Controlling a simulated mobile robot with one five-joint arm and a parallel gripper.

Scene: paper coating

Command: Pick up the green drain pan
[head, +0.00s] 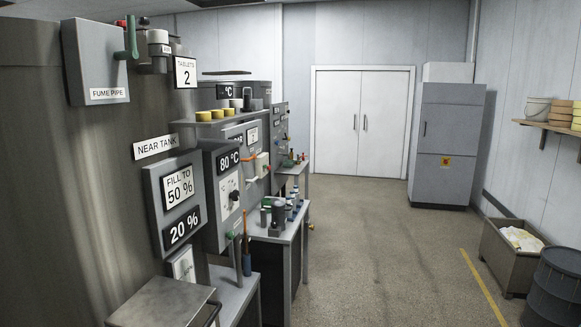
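I cannot make out a green drain pan for certain in the head view. Stacked round items (563,110) in yellow and tan stand on a wall shelf (548,126) at the right. At the picture's right edge a second stack (577,115) shows some green, but it is cut off and too small to name. My gripper is not in view.
A large dark tank (80,200) and control panels (182,205) line the left, with narrow benches (285,235) of small items. A grey bin (512,262) and dark drum (556,290) stand at right. The floor between (385,250) is clear up to white double doors (362,122).

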